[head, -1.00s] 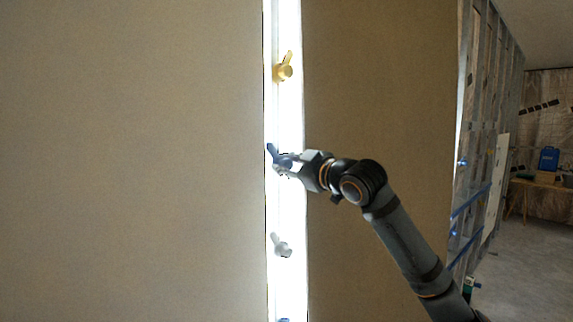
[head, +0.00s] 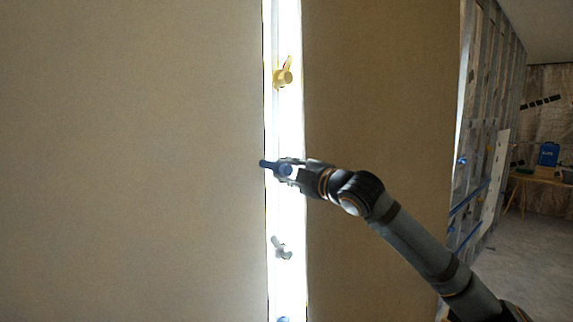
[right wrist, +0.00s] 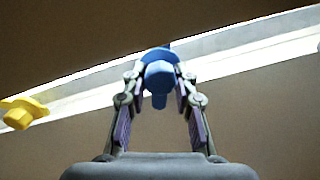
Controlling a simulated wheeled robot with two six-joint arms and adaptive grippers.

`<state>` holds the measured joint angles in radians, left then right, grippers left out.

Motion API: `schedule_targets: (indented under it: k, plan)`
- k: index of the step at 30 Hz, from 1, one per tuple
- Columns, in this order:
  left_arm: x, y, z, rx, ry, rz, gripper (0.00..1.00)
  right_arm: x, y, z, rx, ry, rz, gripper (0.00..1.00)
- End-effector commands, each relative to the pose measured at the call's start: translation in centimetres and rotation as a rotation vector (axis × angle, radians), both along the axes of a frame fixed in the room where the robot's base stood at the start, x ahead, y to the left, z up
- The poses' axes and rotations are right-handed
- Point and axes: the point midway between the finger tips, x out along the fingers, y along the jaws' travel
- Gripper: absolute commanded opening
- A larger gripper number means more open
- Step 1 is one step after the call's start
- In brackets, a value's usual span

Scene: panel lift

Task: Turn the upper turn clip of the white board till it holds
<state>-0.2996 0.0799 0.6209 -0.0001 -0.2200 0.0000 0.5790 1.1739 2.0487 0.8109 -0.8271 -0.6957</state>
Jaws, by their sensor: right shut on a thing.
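A blue turn clip (head: 267,164) sits on a bright white upright strip (head: 289,120) between two large boards. Its wing points left and reaches to the edge of the paler left board (head: 130,160). My right gripper (head: 287,170) is shut on the blue clip's knob. In the right wrist view, the fingers (right wrist: 159,85) flank the knob of the blue clip (right wrist: 160,72), and the wing is mostly hidden behind it. My left gripper is not in view.
A yellow clip (head: 284,75) is above the blue one, wing up. A grey clip (head: 282,249) is below, wing up-left. Another blue piece (head: 284,319) is cut off at the bottom. The darker right board (head: 380,100) lies behind my right arm. Open floor shows at right.

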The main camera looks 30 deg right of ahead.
Motion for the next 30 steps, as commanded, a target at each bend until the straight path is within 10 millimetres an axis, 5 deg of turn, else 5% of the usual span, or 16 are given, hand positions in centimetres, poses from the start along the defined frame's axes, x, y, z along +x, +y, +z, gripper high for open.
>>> schedule_targets:
  k: [15, 30]
  plan:
    - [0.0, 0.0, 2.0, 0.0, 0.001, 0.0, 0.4, 0.0, 0.0, 0.0, -0.311, -0.023, 0.0, 0.0]
    - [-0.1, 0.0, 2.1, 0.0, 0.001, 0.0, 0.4, 0.0, 0.1, -0.2, -0.361, -0.03, 0.001, 0.0]
